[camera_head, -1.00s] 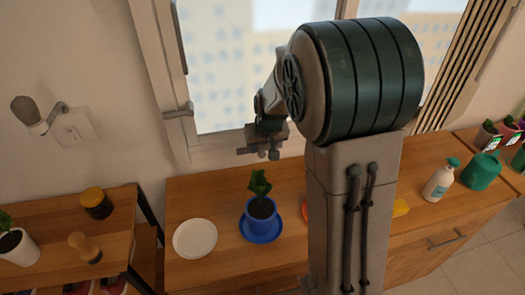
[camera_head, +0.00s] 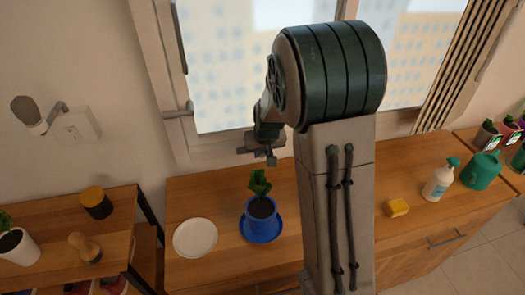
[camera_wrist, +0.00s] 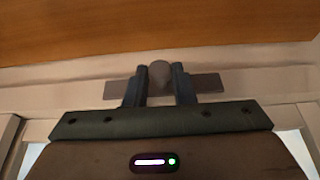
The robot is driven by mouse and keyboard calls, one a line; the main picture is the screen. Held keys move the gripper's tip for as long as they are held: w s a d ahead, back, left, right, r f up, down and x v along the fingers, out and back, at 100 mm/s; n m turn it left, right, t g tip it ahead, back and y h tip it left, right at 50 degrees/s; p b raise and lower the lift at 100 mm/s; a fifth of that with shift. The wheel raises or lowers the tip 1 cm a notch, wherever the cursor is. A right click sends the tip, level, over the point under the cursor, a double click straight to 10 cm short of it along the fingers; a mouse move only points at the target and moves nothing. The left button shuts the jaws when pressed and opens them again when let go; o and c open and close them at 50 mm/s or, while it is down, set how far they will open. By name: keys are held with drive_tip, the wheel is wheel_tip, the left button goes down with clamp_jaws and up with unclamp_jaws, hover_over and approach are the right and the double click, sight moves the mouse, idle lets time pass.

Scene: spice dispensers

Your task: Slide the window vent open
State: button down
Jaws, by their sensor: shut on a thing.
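The window vent shows in the wrist view as a flat grey-brown strip (camera_wrist: 206,84) on the pale window frame, with a round knob (camera_wrist: 158,70) at its middle. My gripper (camera_wrist: 158,82) has one dark finger on each side of the knob and is shut on it. In the head view my gripper (camera_head: 268,153) is at the bottom rail of the window, above the potted plant. The vent is small there and mostly hidden by my gripper. How far the vent is open cannot be told.
A plant in a blue pot (camera_head: 261,212) stands just below my gripper on the wooden counter, beside a white plate (camera_head: 195,238). A window handle (camera_head: 178,112) is at left.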

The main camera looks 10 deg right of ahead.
drive_tip(key=d+b, duration=0.4)
drive_tip(key=d, duration=0.2)
drive_tip(key=shift+d, duration=0.2)
drive_tip(key=c, duration=1.6)
unclamp_jaws()
drive_tip(key=shift+d, duration=0.1)
drive_tip(key=o, duration=0.4)
drive_tip(key=shift+d, duration=0.2)
drive_tip(key=shift+c, duration=0.2)
drive_tip(key=shift+a, duration=0.1)
drive_tip(key=shift+a, duration=0.15)
drive_tip(key=v, duration=1.4)
